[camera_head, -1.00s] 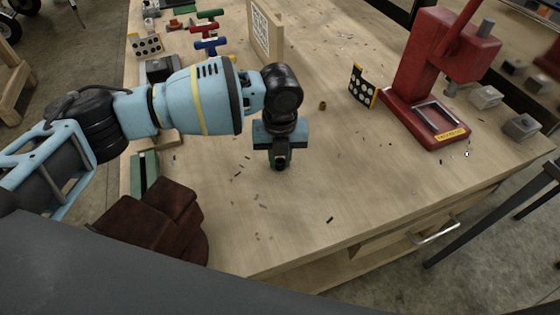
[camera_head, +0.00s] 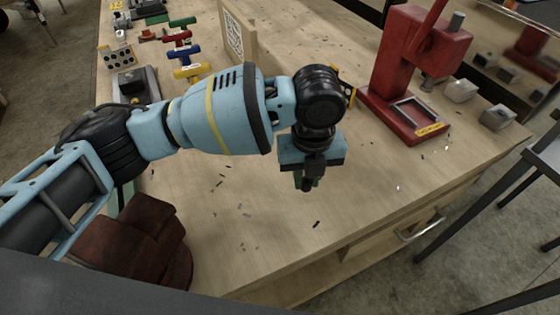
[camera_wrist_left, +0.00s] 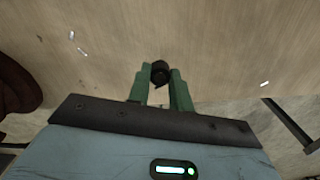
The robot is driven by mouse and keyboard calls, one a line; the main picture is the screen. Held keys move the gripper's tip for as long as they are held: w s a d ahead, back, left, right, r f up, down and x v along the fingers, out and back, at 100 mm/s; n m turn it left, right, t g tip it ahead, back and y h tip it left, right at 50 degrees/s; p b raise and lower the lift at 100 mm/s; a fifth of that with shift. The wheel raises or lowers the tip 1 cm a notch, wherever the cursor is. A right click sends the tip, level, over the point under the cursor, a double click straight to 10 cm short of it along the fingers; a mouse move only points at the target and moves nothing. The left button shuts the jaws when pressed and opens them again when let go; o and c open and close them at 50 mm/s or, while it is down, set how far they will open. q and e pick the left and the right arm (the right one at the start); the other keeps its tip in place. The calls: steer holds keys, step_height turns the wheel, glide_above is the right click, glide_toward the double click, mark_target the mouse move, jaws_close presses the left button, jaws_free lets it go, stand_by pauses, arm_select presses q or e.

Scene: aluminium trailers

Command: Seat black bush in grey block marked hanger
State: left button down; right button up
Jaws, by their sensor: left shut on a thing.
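My left gripper (camera_head: 309,184) points down over the front middle of the workbench and is shut on a small dark piece. In the left wrist view the green fingers (camera_wrist_left: 160,88) hold a short black cylinder, which looks like the black bush (camera_wrist_left: 160,70), at their tips. It is clear of every block. Two grey blocks stand at the bench's right side, one farther back (camera_head: 461,90) and one nearer (camera_head: 497,118). I cannot read a hanger mark on either. My right gripper is not in view.
A red press (camera_head: 405,75) with a yellow label stands right of my left gripper. Red, blue and yellow T-handled tools (camera_head: 183,56) lie back left. Brown gloves (camera_head: 135,243) lie front left. The bench (camera_head: 370,185) ahead is mostly clear, with scattered shavings.

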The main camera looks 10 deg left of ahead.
arm_select(q)
steer(key=shift+s+d+r, duration=0.1)
steer(key=shift+s+d, duration=0.25)
steer(key=shift+d, duration=0.3)
steer(key=shift+s+d+r, duration=0.1)
steer(key=shift+s+d, duration=0.2)
steer(key=shift+d, duration=0.35)
steer(key=shift+s+d+r, duration=0.1)
steer(key=shift+s+d, duration=0.25)
steer(key=shift+d, duration=0.3)
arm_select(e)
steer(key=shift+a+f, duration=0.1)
arm_select(q)
steer(key=shift+a, duration=0.1)
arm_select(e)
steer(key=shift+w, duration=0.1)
